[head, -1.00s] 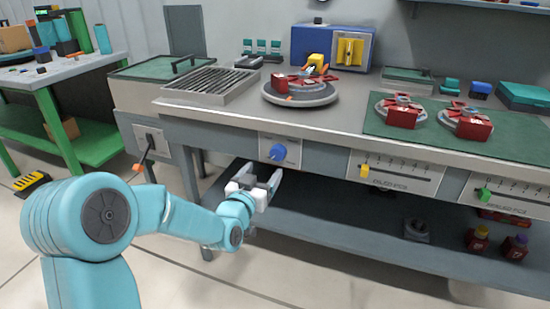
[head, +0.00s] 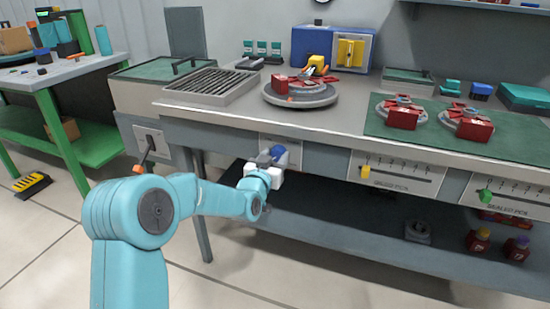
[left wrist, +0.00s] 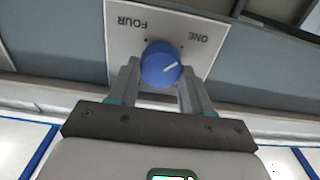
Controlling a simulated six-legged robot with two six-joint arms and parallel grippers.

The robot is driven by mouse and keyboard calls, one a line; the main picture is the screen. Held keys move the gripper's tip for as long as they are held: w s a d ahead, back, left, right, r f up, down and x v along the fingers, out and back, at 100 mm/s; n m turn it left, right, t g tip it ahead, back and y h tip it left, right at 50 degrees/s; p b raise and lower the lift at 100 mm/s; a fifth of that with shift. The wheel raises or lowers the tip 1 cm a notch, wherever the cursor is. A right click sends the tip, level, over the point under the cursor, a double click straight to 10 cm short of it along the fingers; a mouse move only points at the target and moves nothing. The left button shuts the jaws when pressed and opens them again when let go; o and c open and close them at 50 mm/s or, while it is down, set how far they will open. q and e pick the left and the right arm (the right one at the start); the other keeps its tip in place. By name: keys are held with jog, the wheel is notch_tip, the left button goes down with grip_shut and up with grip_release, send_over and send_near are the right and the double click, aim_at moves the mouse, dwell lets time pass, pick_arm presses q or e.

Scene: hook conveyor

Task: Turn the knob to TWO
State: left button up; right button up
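The blue knob (head: 279,156) sits on a pale plate on the front of the workbench. In the left wrist view the knob (left wrist: 160,65) has a white mark slanting to the right and slightly up. The plate (left wrist: 122,40) shows the words FOUR at upper left and ONE at upper right, both upside down; its lower part is partly hidden by my fingers. My left gripper (head: 271,158) is at the knob, with one finger on each side of it. In the left wrist view the fingers (left wrist: 159,76) stand apart, and I see no clear grip. My right gripper is not in view.
A slider panel with a yellow handle (head: 365,171) is right of the knob, and one with a green handle (head: 486,195) is farther right. A lever with an orange tip (head: 138,169) is at the left. The bench top (head: 335,118) overhangs the knob.

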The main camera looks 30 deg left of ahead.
pick_arm(q)
jog(key=shift+f+m+b, duration=0.15)
jog(key=shift+m+b, duration=0.55)
jog(key=m+b, duration=0.1)
jog(key=m, duration=0.1)
jog(key=shift+m+b, duration=0.3)
jog(key=shift+b, duration=0.1)
jog(key=m+b, duration=0.1)
jog(key=m, duration=0.1)
jog(key=shift+d+m, duration=0.15)
jog(key=shift+m, duration=0.15)
jog(key=m+b, duration=0.1)
jog(key=m, duration=0.1)
jog(key=shift+m, duration=0.4)
jog(key=m, duration=0.4)
jog(key=shift+b, duration=0.4)
jog(key=shift+f+m, duration=0.1)
jog(key=shift+m, duration=2)
